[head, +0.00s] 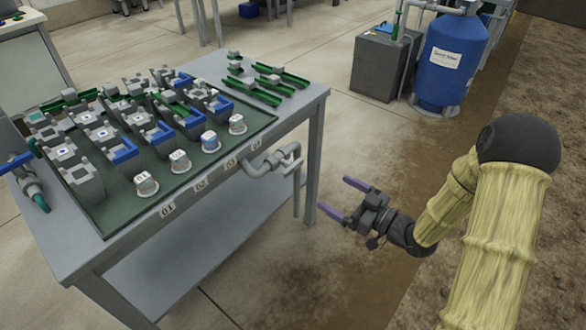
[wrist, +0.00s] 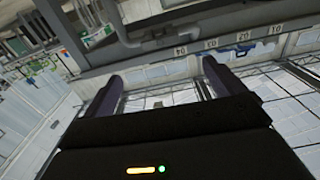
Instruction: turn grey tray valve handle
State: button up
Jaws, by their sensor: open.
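The grey tray valve (head: 270,163) is a grey pipe fitting on the front edge of the table, right of the number labels. It bends outward and a pipe runs down from it. Its handle cannot be told clearly from the grey pipework at this size. Grey pipework also shows near the top of the wrist view (wrist: 160,40), beyond the fingers. My gripper (head: 345,199) is open and empty, in the air right of the table's corner leg and apart from the valve. Its two purple-grey fingers point toward the table. They also show spread apart in the wrist view (wrist: 160,76).
The grey table (head: 140,235) carries a dark green tray (head: 262,118) with several grey blocks, blue and green parts and white-capped cups. A valve with a blue handle (head: 16,163) sits at its left end. A blue tank (head: 448,70) and grey box (head: 380,65) stand behind.

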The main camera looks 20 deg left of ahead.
aim_at(295, 169)
jog(key=b+x, duration=0.3)
jog(key=x, duration=1.2)
jog(key=shift+w+a, duration=0.1)
jog(key=shift+a, duration=0.05)
jog(key=shift+c, duration=0.2)
jog(key=c, duration=0.9)
